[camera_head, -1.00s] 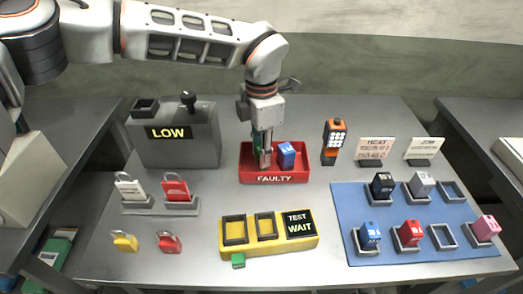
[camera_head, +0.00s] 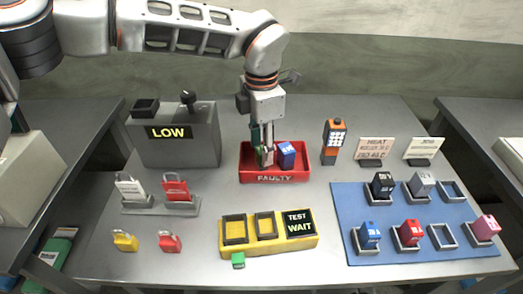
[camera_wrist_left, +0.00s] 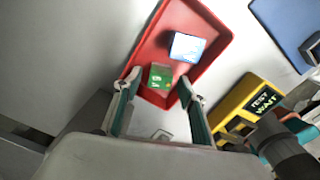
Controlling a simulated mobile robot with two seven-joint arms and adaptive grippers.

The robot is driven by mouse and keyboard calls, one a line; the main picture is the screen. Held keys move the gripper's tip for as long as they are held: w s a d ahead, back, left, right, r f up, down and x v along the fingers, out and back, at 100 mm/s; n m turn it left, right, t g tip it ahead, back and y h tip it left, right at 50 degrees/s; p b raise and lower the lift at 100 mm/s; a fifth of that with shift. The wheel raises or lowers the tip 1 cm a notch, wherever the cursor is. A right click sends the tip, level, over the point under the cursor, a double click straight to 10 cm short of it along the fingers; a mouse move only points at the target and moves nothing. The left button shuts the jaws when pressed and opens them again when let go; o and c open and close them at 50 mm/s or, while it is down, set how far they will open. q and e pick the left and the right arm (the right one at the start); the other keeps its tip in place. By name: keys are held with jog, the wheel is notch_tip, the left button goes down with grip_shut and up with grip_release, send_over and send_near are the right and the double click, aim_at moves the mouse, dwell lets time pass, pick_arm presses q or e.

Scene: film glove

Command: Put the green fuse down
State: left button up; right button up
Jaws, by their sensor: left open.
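The green fuse (camera_wrist_left: 160,76) lies in the red FAULTY tray (camera_wrist_left: 218,45), close to the tray's near wall, beside a blue fuse (camera_wrist_left: 187,46). My left gripper (camera_wrist_left: 162,90) is open, with one finger on each side of the green fuse and gaps showing between. In the head view my left gripper (camera_head: 263,158) points down into the red tray (camera_head: 275,178), left of the blue fuse (camera_head: 287,154), and partly hides the green fuse (camera_head: 259,157). My right gripper is not in view.
A yellow tester (camera_head: 268,243) reading TEST WAIT stands in front of the tray. A grey box (camera_head: 180,148) reading LOW is at the left, with padlocks (camera_head: 176,188) before it. A blue mat (camera_head: 345,200) with several fuses in holders is at the right.

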pick_arm(q)
notch_tip(320, 180, up, 10)
jog(key=shift+r, duration=0.25)
dwell(0.4)
